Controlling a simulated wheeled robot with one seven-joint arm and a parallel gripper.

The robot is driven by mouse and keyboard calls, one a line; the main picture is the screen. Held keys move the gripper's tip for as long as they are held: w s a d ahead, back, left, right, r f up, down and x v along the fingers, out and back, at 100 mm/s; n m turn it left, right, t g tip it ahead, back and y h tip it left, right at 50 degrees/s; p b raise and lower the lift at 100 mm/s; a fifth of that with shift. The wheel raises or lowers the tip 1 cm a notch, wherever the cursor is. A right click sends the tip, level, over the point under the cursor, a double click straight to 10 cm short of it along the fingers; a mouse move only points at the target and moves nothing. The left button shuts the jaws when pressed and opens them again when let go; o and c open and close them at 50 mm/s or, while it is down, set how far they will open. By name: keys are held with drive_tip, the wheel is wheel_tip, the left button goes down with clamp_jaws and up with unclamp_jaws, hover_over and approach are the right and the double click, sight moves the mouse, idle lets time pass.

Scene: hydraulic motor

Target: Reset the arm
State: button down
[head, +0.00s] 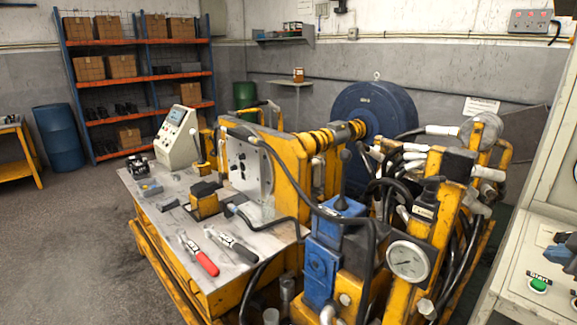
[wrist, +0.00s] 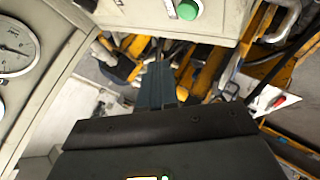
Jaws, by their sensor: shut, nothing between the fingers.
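My gripper (wrist: 157,70) shows in the wrist view, with its dark body across the bottom and its narrow blue-grey fingers together, pointing up the picture. Nothing is held between them. The fingertips are near a pale control panel with a green button (wrist: 188,9), seen at the top of the wrist view. In the head view my arm is not clearly seen. The green button (head: 538,285) marked START shows there on the panel at the lower right. A dark blue-grey part (head: 562,250) sits at the right edge there; I cannot tell what it is.
The yellow hydraulic test bench (head: 160,250) with hoses, a pressure gauge (head: 407,260) and a blue motor wheel (head: 368,110) fills the middle. Red-handled pliers (head: 199,256) lie on its top. Shelves (head: 95,42) and a blue barrel (head: 58,138) stand behind left.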

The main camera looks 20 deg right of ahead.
drive_tip(key=s+a+f+m+t, duration=0.1)
drive_tip(key=a+f, duration=0.3)
drive_tip(key=a, duration=0.4)
drive_tip(key=s+a+f+m+t+y, duration=0.1)
drive_tip(key=a+f, duration=0.4)
drive_tip(key=a, duration=0.3)
drive_tip(key=a+f+m, duration=0.2)
drive_tip(key=a+f, duration=0.2)
drive_tip(key=a, duration=0.4)
drive_tip(key=s+a+r+t+y, duration=0.2)
drive_tip(key=s+a+r, duration=0.1)
drive_tip(key=s+a, duration=0.4)
drive_tip(key=s+a+r+t+y, duration=0.1)
drive_tip(key=s+a+r+y, duration=0.1)
drive_tip(key=s+a, duration=0.5)
drive_tip(key=s+r, duration=0.1)
drive_tip(key=s, duration=0.4)
drive_tip(key=shift+s+a+t, duration=0.2)
drive_tip(key=shift+a+t, duration=0.1)
drive_tip(key=shift+t, duration=0.1)
